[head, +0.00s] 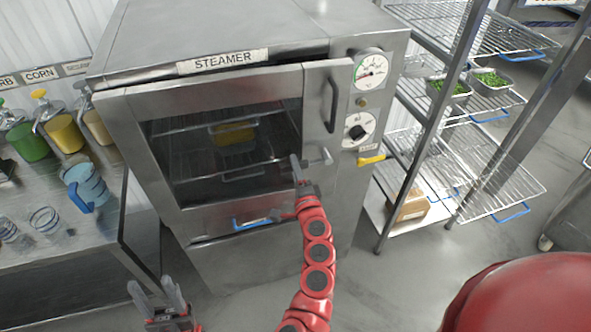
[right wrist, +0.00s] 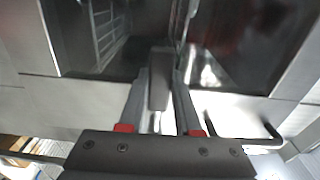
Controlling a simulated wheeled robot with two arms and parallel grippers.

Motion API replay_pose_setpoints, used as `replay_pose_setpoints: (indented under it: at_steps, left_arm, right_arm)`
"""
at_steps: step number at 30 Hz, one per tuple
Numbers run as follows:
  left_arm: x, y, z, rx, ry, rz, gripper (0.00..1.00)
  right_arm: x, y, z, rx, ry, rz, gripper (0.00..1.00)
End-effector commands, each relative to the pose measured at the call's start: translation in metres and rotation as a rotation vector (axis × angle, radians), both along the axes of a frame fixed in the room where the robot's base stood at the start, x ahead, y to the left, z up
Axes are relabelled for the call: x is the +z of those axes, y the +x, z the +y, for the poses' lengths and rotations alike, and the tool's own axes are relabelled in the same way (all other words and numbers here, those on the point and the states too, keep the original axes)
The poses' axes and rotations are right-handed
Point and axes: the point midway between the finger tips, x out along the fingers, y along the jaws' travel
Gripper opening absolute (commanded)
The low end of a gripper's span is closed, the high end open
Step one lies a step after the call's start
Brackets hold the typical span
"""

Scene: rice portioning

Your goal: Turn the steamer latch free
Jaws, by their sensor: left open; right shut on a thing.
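The latch (head: 322,158) is a small metal lever low on the right side of the door, below the vertical door handle (head: 333,105). My right gripper (head: 298,166) is at the latch's left end. In the right wrist view a grey bar, the latch (right wrist: 159,82), sits between the two fingers, which are shut on it. The fingers partly hide it. My left gripper (head: 153,288) is open and empty, low at the left, away from the steamer.
A yellow thing (head: 232,133) shows on a rack behind the glass. Dials (head: 370,69) line the right panel. A wire shelf (head: 470,150) with trays of greens stands at the right. A counter (head: 60,262) with jars, a blue-handled jug (head: 88,186) and cups is at the left.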

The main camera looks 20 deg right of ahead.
Motion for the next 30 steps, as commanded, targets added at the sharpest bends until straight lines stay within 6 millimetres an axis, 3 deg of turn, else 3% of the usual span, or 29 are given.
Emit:
replay_pose_setpoints:
  at_steps: [18, 19, 23, 30]
  left_arm:
    - [0.0012, 0.0000, -0.0001, 0.000, 0.000, 0.000, 0.50]
    - [0.0011, 0.0000, 0.0000, 0.000, 0.000, 0.000, 0.50]
    - [0.0012, 0.0000, -0.0001, 0.000, 0.000, 0.000, 0.50]
    - [0.0011, 0.0000, 0.0000, 0.000, 0.000, 0.000, 0.50]
  right_arm:
    - [0.0042, 0.0001, 0.0004, 0.001, 0.042, -0.003, 0.00]
    - [0.0042, 0.0001, 0.0004, 0.001, 0.042, -0.003, 0.37]
    - [0.0041, 0.0001, 0.0004, 0.001, 0.041, -0.002, 0.61]
    - [0.0037, 0.0000, 0.0003, 0.001, 0.039, -0.001, 0.62]
